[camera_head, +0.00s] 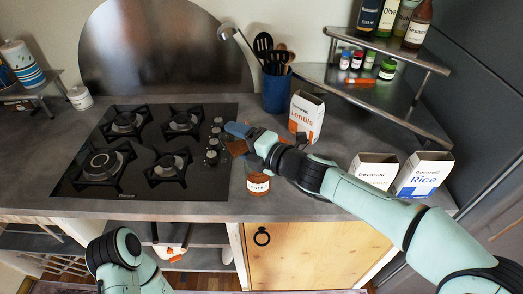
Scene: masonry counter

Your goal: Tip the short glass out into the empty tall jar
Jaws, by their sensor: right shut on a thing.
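My right gripper (242,136) reaches in from the right over the counter near the hob's right edge. It is shut on a small brown-looking thing (237,148), which seems to be the short glass; the gripper hides much of it and its tilt is unclear. A labelled jar (258,184) stands just below and right of it, near the counter's front edge. The jar looks reddish-brown inside, and my right wrist covers its top, so I cannot see its mouth. My left arm shows at the lower left, but its gripper is out of view.
The black gas hob (120,185) lies to the left. A blue utensil pot (276,94) and a Lentils box (305,117) stand behind my right arm. A white box (373,171) and a Rice box (424,174) stand to the right. A corner shelf (385,103) holds bottles.

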